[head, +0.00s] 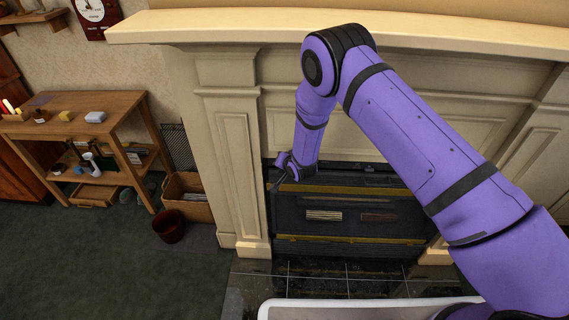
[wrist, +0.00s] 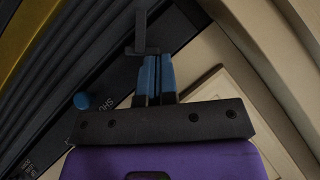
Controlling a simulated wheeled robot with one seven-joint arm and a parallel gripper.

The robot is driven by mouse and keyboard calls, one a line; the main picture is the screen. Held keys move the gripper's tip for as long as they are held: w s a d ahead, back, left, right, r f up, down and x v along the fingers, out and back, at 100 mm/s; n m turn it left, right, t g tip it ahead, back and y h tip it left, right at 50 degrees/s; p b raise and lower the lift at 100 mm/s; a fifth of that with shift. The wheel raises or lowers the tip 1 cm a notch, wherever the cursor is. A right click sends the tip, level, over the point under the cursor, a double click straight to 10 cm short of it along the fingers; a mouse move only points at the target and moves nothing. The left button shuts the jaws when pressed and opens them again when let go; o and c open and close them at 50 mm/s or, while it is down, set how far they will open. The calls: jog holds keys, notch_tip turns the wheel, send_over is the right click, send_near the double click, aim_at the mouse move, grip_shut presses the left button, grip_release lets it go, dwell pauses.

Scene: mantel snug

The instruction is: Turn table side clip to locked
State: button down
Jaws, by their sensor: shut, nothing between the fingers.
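My gripper (head: 276,184) is at the left edge of a dark panel with yellow strips (head: 350,249), set in the fireplace opening. In the wrist view its two blue fingers (wrist: 153,62) are shut together with nothing between them. A small dark grey clip-like piece (wrist: 141,32) stands just beyond the fingertips, at the panel's edge. The fingertips are at or very near its foot; I cannot tell whether they touch. Whether this piece is the table side clip, and whether it is locked, I cannot tell. The head view does not show it clearly.
A blue knob (wrist: 82,101) and partly hidden lettering lie left of the fingers on the dark panel. The pale mantel surround (head: 232,150) stands close on the left. A wooden side table (head: 75,128), crate (head: 187,198) and dark red bin (head: 168,226) are farther left. Green carpet (head: 90,265) is open.

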jog(key=shift+a+h, duration=0.15)
jog(key=shift+h, duration=0.15)
jog(key=shift+a+n+h, duration=0.5)
jog(key=shift+n+h, duration=0.3)
jog(key=shift+h, duration=0.4)
jog(key=shift+a+f+n+g+h, duration=0.15)
jog(key=shift+n+g+h, duration=0.2)
jog(key=shift+h, duration=0.35)
jog(key=shift+a+f, duration=0.1)
jog(key=shift+a, duration=0.1)
dwell(0.7)
jog(key=shift+d, duration=0.15)
dwell(0.4)
